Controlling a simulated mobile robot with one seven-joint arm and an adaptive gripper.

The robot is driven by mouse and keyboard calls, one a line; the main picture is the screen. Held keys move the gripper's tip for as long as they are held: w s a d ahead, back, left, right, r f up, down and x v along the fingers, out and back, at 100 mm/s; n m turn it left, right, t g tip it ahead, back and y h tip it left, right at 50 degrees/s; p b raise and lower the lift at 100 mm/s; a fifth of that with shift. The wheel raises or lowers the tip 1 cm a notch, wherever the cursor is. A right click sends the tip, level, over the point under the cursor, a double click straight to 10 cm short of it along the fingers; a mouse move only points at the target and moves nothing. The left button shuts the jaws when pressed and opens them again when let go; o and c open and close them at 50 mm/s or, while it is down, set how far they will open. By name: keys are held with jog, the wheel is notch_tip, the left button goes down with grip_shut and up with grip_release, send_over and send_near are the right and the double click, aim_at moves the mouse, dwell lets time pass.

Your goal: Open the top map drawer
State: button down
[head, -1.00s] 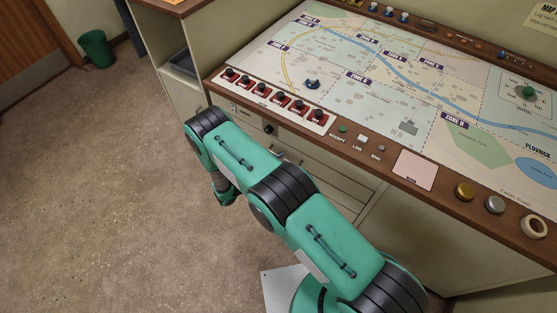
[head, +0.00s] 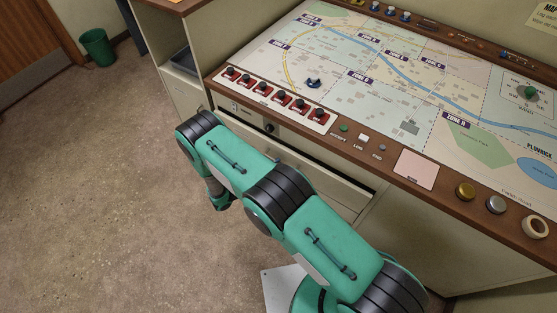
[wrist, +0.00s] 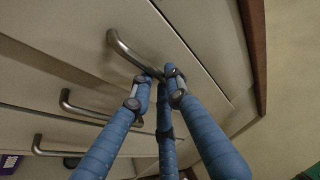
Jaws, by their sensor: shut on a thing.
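The top map drawer (head: 335,185) is under the front edge of the map console and stands partly out from the cabinet. Part of it is hidden behind my arm in the head view. In the wrist view its metal bar handle (wrist: 126,50) is at the upper middle. My gripper (wrist: 160,76), with blue wrapped fingers, is shut on one end of this handle. In the head view the gripper is hidden by my green arm.
Two more bar handles, a middle one (wrist: 80,108) and a lower one (wrist: 48,150), show on the drawers below. The console's wooden edge (head: 395,185) overhangs the drawers. A green bin (head: 97,47) stands far left; the floor on the left is clear.

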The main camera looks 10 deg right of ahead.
jog(key=s+a+b, duration=0.2)
jog(key=s+a, duration=1.8)
jog(key=c, duration=1.7)
grip_release()
jog(key=shift+o, duration=0.2)
jog(key=shift+a, duration=0.15)
jog(key=v, duration=1.2)
